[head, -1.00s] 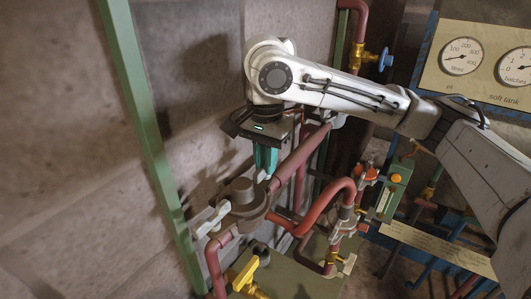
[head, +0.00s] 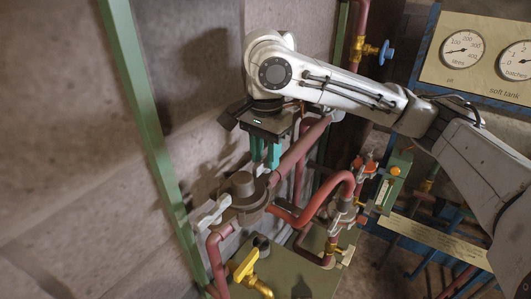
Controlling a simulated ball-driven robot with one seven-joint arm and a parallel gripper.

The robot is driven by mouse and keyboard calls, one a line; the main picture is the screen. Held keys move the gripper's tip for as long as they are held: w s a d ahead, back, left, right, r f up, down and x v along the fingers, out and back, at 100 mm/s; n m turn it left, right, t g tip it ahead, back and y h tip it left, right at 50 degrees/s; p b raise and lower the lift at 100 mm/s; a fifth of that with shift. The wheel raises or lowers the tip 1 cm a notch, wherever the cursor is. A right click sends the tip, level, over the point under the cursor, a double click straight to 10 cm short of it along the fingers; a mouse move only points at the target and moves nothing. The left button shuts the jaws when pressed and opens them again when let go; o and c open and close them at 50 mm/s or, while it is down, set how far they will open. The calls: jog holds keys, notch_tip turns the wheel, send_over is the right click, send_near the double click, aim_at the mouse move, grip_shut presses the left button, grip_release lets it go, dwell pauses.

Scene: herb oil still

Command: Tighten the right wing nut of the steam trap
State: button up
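The steam trap (head: 241,202) is a dark grey-brown body with a round raised cap, set in the red pipework at the lower middle. Its left wing nut (head: 211,215) is pale grey and sticks out on the left side. The right wing nut (head: 261,169) shows only as a small pale piece at the trap's upper right, just under my gripper. My gripper (head: 264,160) points down, with two teal fingers standing apart and a gap between them. The fingertips are close to the right wing nut; I cannot tell whether they touch it. Nothing shows held between them.
A red pipe (head: 303,150) rises right of the trap, close to my fingers. A green post (head: 146,120) stands at left before the stone wall. A yellow valve handle (head: 245,266) is below. A gauge panel (head: 480,60) is at upper right.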

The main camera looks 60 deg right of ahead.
aim_at(266, 157)
jog(key=shift+o, duration=0.4)
jog(key=shift+r, duration=0.1)
notch_tip(266, 157, up, 11)
jog(key=b, duration=0.1)
jog(key=shift+f, duration=0.2)
jog(key=shift+s, duration=0.1)
